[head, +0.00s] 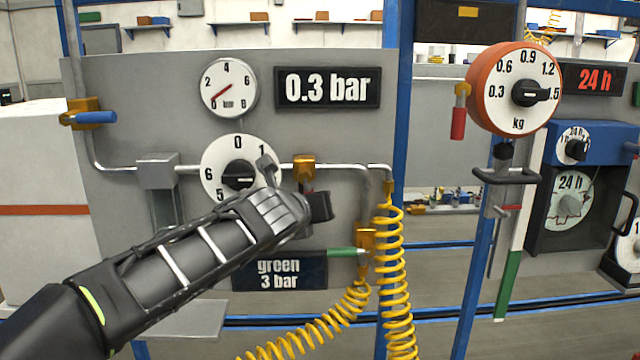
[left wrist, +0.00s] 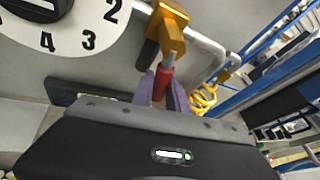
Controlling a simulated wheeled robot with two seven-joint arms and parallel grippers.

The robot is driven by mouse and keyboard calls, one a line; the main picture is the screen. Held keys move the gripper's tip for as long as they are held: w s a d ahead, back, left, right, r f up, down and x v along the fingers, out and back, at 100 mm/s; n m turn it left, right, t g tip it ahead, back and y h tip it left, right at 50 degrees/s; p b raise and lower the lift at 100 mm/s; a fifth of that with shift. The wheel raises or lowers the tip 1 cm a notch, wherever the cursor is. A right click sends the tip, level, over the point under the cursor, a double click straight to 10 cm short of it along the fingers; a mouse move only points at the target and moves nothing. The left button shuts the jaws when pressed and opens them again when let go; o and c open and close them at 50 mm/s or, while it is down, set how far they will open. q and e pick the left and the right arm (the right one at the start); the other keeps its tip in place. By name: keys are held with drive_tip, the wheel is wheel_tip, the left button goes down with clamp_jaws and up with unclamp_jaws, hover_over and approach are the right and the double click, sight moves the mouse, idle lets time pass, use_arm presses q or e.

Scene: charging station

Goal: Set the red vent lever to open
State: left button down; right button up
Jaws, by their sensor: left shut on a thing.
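The red lever (left wrist: 163,76) hangs from a brass valve (left wrist: 170,28) in the left wrist view. In the head view the same brass valve (head: 303,167) sits on the horizontal pipe, right of the white numbered knob. The lever there is mostly hidden behind my left gripper (head: 316,204). In the left wrist view my left gripper (left wrist: 163,96) has its two fingers on either side of the red lever, shut on it. The lever points away from the valve, across the pipe. My right gripper is not in view.
The white knob (head: 213,161) is close behind my left arm. A gauge (head: 229,89) and a 0.3 bar display (head: 327,88) are above. A green-handled valve (head: 346,252) and yellow coiled hose (head: 396,285) are at lower right. Another red handle (head: 458,123) hangs beside the orange dial.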

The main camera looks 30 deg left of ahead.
use_arm(q)
drive_tip(key=shift+s+a+m+g+y+p, duration=0.4)
drive_tip(key=shift+a+m+p, duration=0.1)
drive_tip(key=shift+m+p, duration=0.5)
drive_tip(key=shift+s+a+f+p, duration=0.1)
drive_tip(key=shift+a+p, duration=0.05)
drive_tip(key=shift+p, duration=0.2)
drive_tip(key=c, duration=1.3)
unclamp_jaws()
drive_tip(key=v, duration=0.7)
drive_tip(key=shift+s+d+r, duration=0.2)
drive_tip(key=shift+s, duration=0.05)
